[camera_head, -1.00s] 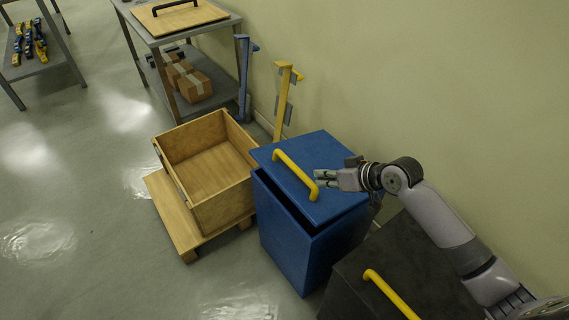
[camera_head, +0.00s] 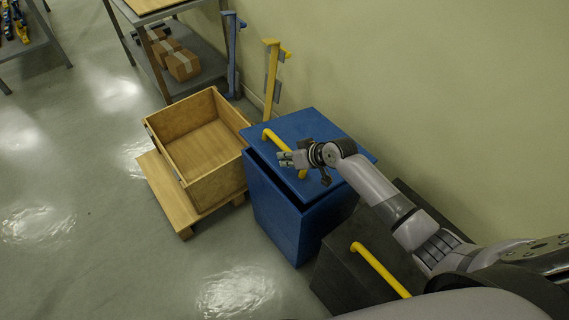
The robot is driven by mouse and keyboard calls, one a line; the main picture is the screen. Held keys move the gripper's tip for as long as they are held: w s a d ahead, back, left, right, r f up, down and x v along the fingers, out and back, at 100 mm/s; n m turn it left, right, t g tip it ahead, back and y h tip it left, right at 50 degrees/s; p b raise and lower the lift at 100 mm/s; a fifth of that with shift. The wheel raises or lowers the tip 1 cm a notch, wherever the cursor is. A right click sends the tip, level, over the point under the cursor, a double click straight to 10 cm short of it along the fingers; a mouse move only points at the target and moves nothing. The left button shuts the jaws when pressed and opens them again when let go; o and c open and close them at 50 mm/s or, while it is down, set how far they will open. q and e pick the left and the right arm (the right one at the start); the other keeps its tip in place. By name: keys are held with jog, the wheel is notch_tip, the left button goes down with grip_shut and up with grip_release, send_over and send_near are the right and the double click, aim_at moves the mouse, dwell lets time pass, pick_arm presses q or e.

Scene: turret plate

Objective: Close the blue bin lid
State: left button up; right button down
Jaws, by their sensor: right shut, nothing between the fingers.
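The blue bin (camera_head: 287,218) stands against the wall, right of the wooden crate. Its blue lid (camera_head: 318,128) lies over the top, with a dark gap along the front edge. A yellow handle (camera_head: 272,136) runs across the lid. My right gripper (camera_head: 282,160) is shut and empty, over the lid at the handle. It covers the middle part of the handle; I cannot tell whether it touches the lid or handle. My left gripper is out of view.
A black bin (camera_head: 335,275) with a yellow handle (camera_head: 381,270) stands near the blue bin, under my right arm. An open wooden crate (camera_head: 216,188) sits on a pallet (camera_head: 163,193) at left. Shelving (camera_head: 203,79) with cardboard boxes stands behind. The floor at left is clear.

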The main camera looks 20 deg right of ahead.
jog(key=shift+s+a+f, duration=0.1)
jog(key=shift+a+f, duration=0.05)
jog(key=shift+f, duration=0.45)
jog(key=shift+s+a+f, duration=0.1)
jog(key=shift+f, duration=0.5)
jog(key=shift+f, duration=0.1)
jog(key=f+b, duration=0.2)
jog(key=f, duration=0.1)
jog(key=a+f+b, duration=0.1)
jog(key=f+b, duration=0.1)
jog(key=f, duration=0.1)
jog(key=a+f+b, duration=0.1)
jog(key=f+b, duration=0.1)
jog(key=f, duration=0.1)
jog(key=shift+s+a+f+b, duration=0.15)
jog(key=shift+s+f+b, duration=0.15)
jog(key=shift+s+b, duration=0.1)
jog(key=shift+r, duration=0.1)
jog(key=shift+r, duration=0.1)
